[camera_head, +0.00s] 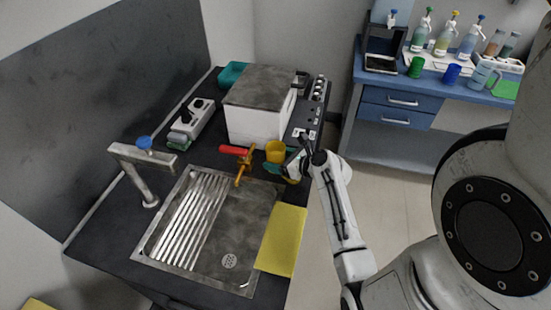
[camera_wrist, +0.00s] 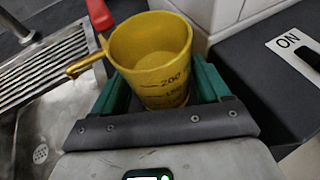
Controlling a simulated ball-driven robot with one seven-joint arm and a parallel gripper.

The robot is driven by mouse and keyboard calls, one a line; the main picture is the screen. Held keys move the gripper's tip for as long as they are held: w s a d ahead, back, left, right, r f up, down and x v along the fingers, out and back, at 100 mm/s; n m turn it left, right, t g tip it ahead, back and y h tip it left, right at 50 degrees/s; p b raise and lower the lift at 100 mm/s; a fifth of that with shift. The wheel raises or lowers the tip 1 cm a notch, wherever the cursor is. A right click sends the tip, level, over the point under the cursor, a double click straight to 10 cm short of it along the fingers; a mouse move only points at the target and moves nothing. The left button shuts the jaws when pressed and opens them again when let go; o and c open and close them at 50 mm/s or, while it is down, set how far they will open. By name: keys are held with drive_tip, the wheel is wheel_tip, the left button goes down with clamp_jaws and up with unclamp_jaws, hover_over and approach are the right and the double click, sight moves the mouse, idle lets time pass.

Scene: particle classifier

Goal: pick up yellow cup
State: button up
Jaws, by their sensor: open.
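The yellow cup (camera_head: 275,152) stands upright on the dark counter, just behind the sink and in front of the white box. In the wrist view the cup (camera_wrist: 152,50) shows dark volume marks, a handle or spout pointing left, and an empty-looking inside. My gripper (camera_head: 278,168) is at the cup, low against its near side. In the wrist view my gripper's green fingers (camera_wrist: 160,92) are open, one on each side of the cup's lower body. I cannot tell whether either finger touches it. The cup's base is hidden by the gripper.
A red-handled tool (camera_head: 238,155) lies close to the cup's left, at the sink's edge. The white box (camera_head: 255,120) stands close behind. The sink (camera_head: 245,225), its tap (camera_head: 145,175) and a yellow cloth (camera_head: 282,240) are nearer. A blue bench (camera_head: 400,105) with bottles stands apart at the right.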

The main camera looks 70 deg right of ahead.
drive_tip(key=shift+x, duration=1.2)
drive_tip(key=shift+c, duration=0.4)
drive_tip(key=c, duration=0.8)
